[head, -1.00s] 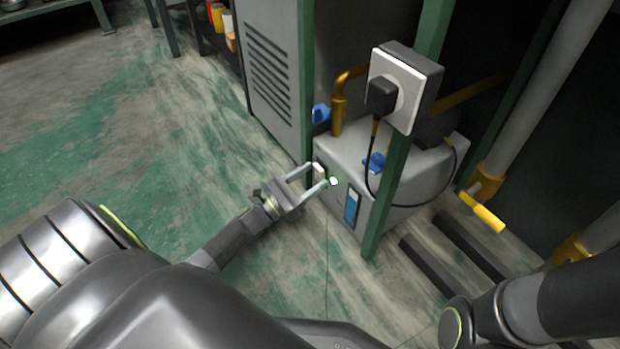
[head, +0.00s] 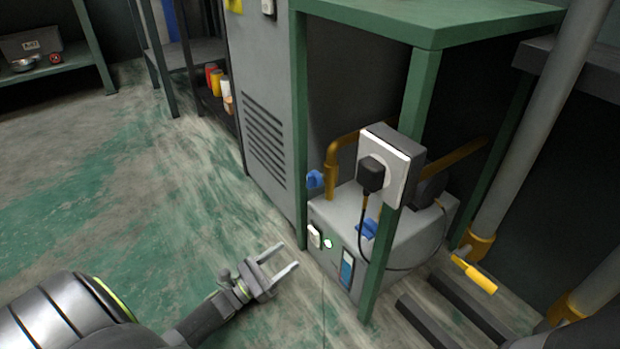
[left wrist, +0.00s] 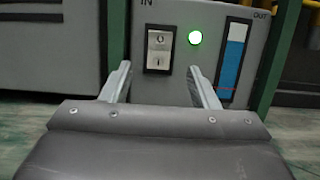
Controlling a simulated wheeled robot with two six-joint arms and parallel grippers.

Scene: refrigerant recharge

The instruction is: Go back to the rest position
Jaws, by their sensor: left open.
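My left gripper (head: 284,259) is open and empty, above the floor to the left of the grey refrigerant machine (head: 408,236) and apart from it. In the left wrist view its two fingers (left wrist: 160,82) are spread, facing the machine's front panel. That panel has a switch (left wrist: 159,49), a lit green lamp (left wrist: 195,37) and a blue level gauge (left wrist: 233,57), with the marks IN and OUT above. The switch (head: 314,237) and the lamp (head: 328,243) also show in the head view. My right gripper is not in view.
A green frame post (head: 385,235) stands before the machine. A socket box (head: 398,155) with a black plug (head: 371,174) is fixed there. Blue valve handles (head: 314,179), brass pipes and a yellow-handled valve (head: 474,275) are close by. The floor at left (head: 120,190) is clear.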

